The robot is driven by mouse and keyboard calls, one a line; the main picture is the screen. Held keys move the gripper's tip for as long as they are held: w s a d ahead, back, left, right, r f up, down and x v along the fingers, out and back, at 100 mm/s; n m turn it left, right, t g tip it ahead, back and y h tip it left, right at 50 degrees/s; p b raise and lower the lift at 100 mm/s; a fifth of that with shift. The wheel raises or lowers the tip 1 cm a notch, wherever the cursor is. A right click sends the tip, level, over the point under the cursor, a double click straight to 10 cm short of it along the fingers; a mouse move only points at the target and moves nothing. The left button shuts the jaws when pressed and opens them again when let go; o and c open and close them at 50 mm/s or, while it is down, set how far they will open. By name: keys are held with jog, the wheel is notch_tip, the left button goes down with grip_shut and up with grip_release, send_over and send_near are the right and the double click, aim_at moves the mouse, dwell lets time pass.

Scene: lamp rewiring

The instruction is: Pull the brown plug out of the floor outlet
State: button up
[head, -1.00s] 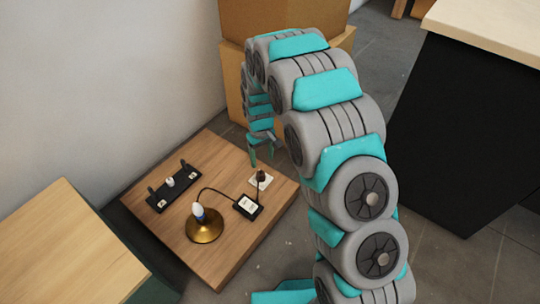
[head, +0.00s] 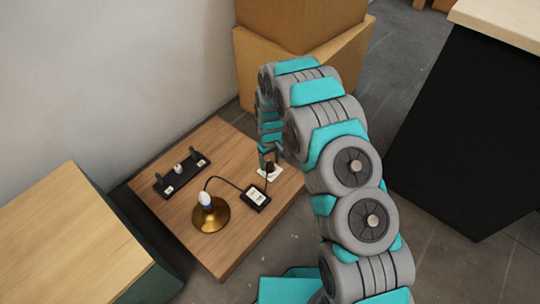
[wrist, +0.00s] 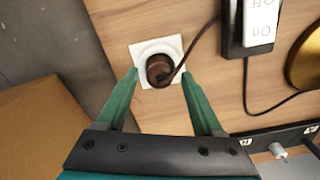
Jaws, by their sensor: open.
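The brown plug (wrist: 159,69) sits in the white square outlet (wrist: 139,50) on the wooden board, with a dark cord leaving it toward the switch. The plug also shows in the head view (head: 270,166), at the board's far right. My gripper (wrist: 158,76) is open. Its two green fingers reach down on either side of the plug, with their tips near the outlet's left and right edges. I see a gap between each finger and the plug. In the head view my gripper (head: 268,156) is low over the outlet and partly hidden by my arm.
A black switch box (head: 257,196) lies beside the outlet, wired to a brass lamp base (head: 211,216) with a white bulb. A black holder (head: 182,176) lies at the board's left. Cardboard boxes (head: 298,60) stand behind the board.

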aim_at(270, 164)
jog(key=shift+f, duration=0.8)
grip_shut()
jog(key=shift+r, duration=0.2)
jog(key=shift+r+p, duration=0.4)
jog(key=shift+r, duration=1.75)
